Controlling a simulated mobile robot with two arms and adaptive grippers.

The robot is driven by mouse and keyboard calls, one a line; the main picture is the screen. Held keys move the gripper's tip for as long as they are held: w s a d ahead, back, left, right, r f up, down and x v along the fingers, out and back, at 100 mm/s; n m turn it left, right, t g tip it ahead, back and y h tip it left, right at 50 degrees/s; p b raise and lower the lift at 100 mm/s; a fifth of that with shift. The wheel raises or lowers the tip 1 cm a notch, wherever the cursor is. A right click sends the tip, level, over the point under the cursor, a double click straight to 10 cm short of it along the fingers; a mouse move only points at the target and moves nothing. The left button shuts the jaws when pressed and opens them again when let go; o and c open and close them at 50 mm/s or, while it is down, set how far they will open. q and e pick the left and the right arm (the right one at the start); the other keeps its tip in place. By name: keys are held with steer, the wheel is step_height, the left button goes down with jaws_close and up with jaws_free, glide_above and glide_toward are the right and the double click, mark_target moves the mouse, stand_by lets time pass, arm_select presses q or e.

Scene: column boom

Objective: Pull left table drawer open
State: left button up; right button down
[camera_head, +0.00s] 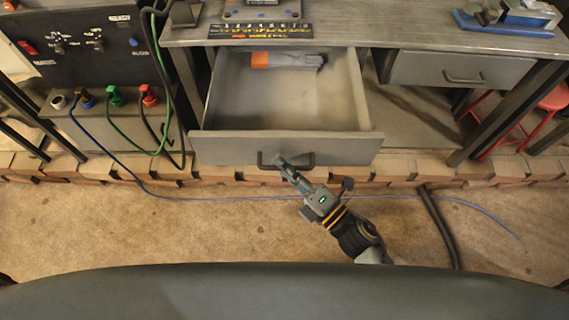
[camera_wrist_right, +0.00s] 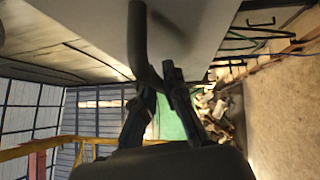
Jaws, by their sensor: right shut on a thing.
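The left table drawer (camera_head: 240,147) is pulled well out from under the grey workbench in the head view. Its inside shows, with an orange and grey item (camera_head: 285,60) lying at the back. My right gripper (camera_head: 284,164) is at the drawer's dark handle (camera_head: 308,159), at the middle of the drawer front, shut on it. In the right wrist view the fingers (camera_wrist_right: 158,85) reach up to the dark handle bar (camera_wrist_right: 137,40). My left gripper is not in view.
A closed right drawer (camera_head: 425,70) sits beside the open one. A control panel with cables (camera_head: 80,60) stands at the left. A red stool (camera_head: 530,115) is at the right. A thin blue cable (camera_head: 240,199) and a thick black hose (camera_head: 440,228) lie on the floor.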

steer(key=c, duration=1.4)
jaws_free()
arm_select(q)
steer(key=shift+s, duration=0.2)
arm_select(e)
steer(key=v, duration=1.2)
